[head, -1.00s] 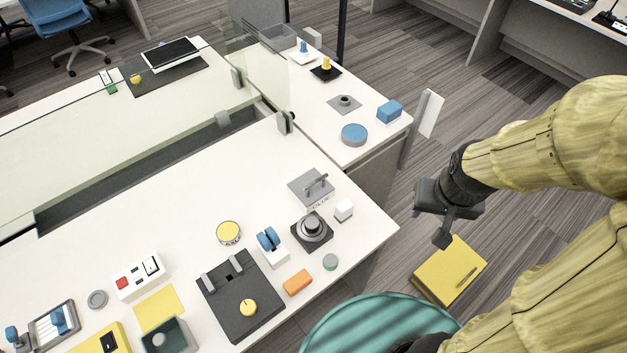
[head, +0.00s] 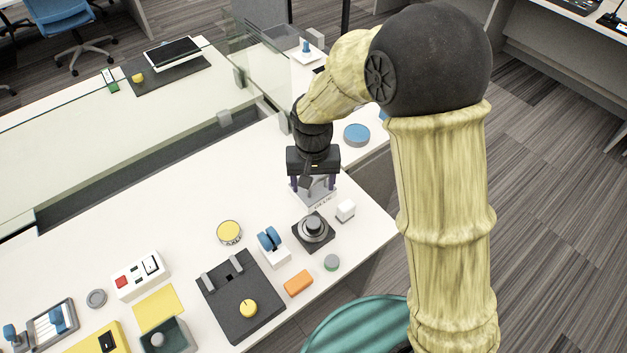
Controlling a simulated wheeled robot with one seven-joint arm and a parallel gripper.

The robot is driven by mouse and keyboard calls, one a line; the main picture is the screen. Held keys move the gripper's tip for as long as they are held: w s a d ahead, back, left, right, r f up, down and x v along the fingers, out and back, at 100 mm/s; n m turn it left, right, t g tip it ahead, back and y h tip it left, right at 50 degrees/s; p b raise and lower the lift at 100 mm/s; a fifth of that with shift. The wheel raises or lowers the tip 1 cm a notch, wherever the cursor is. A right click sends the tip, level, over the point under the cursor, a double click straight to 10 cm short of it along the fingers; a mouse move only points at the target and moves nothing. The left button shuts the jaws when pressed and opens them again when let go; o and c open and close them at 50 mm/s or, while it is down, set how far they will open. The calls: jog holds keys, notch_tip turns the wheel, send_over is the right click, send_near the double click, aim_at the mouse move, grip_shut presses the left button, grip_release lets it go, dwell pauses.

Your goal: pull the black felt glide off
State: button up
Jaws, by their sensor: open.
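My gripper (head: 313,183) is open and points down over the grey block with a raised handle (head: 322,197) near the back right of the white desk. Its two fingers stand to the left and right of the block's raised part, which the gripper mostly hides. I cannot tell whether they touch it. The block has small dark lettering on its front edge, too small to read surely. I cannot tell for certain which thing is the black felt glide.
A blue two-part switch (head: 269,239), yellow round tin (head: 229,232) and orange block (head: 298,283) are nearby. A glass divider (head: 250,55) stands behind.

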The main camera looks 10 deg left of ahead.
aim_at(313, 222)
jog(key=shift+f, duration=0.15)
notch_tip(313, 222, down, 17)
jog(key=shift+f+p, duration=0.1)
jog(key=shift+p, duration=0.85)
jog(key=shift+c, duration=0.5)
jog(key=c, duration=1)
